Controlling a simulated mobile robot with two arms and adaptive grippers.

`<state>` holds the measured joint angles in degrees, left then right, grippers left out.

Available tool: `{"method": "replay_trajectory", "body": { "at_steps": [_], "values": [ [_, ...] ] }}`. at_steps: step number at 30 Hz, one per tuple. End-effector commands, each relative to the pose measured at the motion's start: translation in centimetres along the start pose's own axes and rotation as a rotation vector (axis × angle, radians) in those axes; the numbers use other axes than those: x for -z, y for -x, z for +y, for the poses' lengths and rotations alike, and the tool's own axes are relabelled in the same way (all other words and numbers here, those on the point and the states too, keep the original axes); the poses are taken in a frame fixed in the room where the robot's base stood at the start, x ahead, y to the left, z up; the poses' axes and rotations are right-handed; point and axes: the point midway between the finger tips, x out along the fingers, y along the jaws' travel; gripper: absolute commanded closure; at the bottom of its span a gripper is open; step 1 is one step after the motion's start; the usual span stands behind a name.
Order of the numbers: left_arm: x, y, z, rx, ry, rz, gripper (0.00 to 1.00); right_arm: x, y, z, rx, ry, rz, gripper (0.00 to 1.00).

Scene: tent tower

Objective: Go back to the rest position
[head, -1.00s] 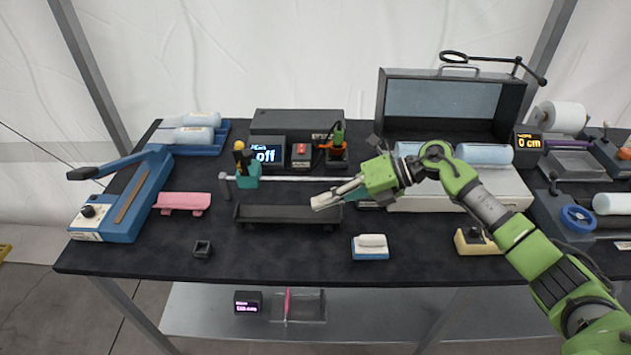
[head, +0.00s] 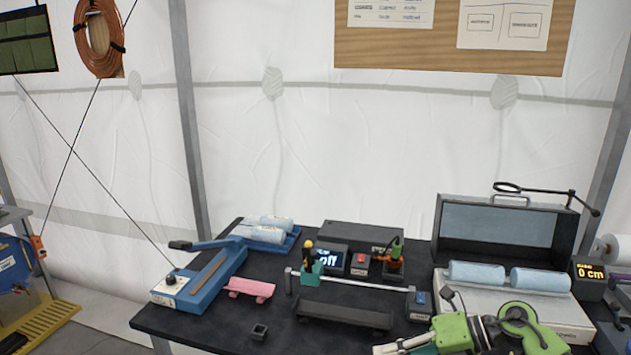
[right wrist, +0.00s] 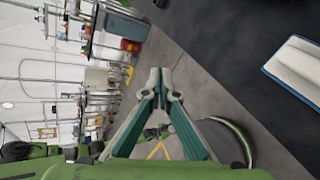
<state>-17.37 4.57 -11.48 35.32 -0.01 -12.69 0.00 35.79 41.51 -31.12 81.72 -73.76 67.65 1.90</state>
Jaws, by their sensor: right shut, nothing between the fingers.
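My right gripper (head: 388,348) shows at the bottom edge of the head view, in front of the dark table, with part of my green arm to its right. In the right wrist view its two fingers (right wrist: 158,82) come together at the tips, with nothing between them. They point past the table's dark edge toward the grey floor and the far side of the tent. My left gripper and left arm are not in view.
The black table (head: 225,325) holds a blue sealer (head: 205,280), a pink rest (head: 250,289), a long dark tray (head: 345,314) and an open grey case (head: 505,240). A yellow-edged stand (head: 45,325) is at left.

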Motion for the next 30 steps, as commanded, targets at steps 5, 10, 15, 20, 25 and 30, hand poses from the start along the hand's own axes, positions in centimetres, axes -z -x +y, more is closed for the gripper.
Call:
{"method": "replay_trajectory", "body": {
  "at_steps": [5,10,15,20,25,30],
  "values": [
    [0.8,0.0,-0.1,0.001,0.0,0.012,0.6,-0.3,-1.0,1.3,-0.053,-0.011,-0.044,1.0],
    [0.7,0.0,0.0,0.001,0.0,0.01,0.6,-0.9,-2.2,3.3,-0.134,-0.039,-0.119,1.0],
    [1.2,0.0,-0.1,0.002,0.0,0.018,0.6,-1.9,-3.1,5.8,-0.242,-0.091,-0.226,1.0],
    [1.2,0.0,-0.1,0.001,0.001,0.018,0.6,-3.1,-3.3,8.4,-0.37,-0.185,-0.367,1.0],
    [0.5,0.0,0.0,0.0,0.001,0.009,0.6,-4.8,-1.9,10.4,-0.54,-0.391,-0.59,1.0],
    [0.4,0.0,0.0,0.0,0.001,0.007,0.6,-5.6,1.8,7.9,-0.679,-0.757,-0.886,1.0]
  ]
}}
